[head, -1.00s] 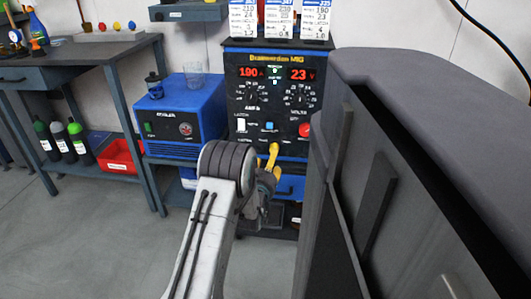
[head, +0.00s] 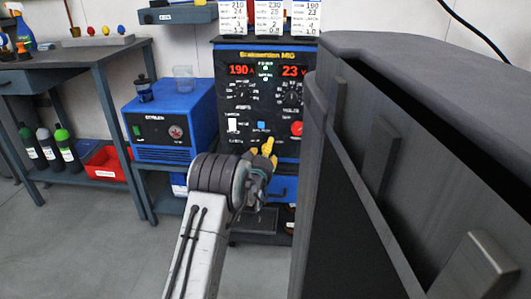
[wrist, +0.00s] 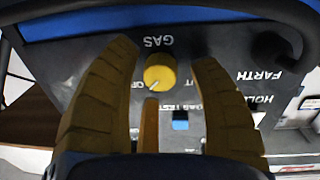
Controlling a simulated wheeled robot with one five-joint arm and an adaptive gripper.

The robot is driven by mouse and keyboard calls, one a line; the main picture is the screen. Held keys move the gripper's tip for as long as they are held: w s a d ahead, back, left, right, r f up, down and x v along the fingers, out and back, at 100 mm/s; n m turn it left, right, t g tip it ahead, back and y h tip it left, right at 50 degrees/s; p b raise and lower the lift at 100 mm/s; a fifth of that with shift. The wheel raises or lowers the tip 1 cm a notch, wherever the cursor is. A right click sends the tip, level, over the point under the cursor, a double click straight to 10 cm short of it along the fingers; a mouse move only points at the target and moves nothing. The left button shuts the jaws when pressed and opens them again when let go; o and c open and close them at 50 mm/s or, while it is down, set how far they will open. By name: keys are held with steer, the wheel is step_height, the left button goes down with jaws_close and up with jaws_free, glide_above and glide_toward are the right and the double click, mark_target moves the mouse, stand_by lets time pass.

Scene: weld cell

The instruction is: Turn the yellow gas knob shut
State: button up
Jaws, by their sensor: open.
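The yellow gas knob (wrist: 160,72) is on the dark panel of the welding machine (head: 262,105), below the label GAS, which reads upside down in the wrist view. Its pale pointer mark faces lower left, near partly hidden lettering. My gripper (wrist: 164,54) is open, with one yellow-brown finger on each side of the knob and a third finger below it. Gaps show between the fingers and the knob, so it is not clasped. In the head view my gripper (head: 264,152) is at the panel's lower part, and I cannot make out the knob there.
A blue gas-test button (wrist: 180,120) sits close to the knob. A red button (head: 296,128) is to the right on the panel. A blue cooler (head: 165,120) stands left of the machine. A large dark cabinet (head: 400,150) closely bounds the right side.

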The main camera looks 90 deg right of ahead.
jaws_close()
stand_by(0.6)
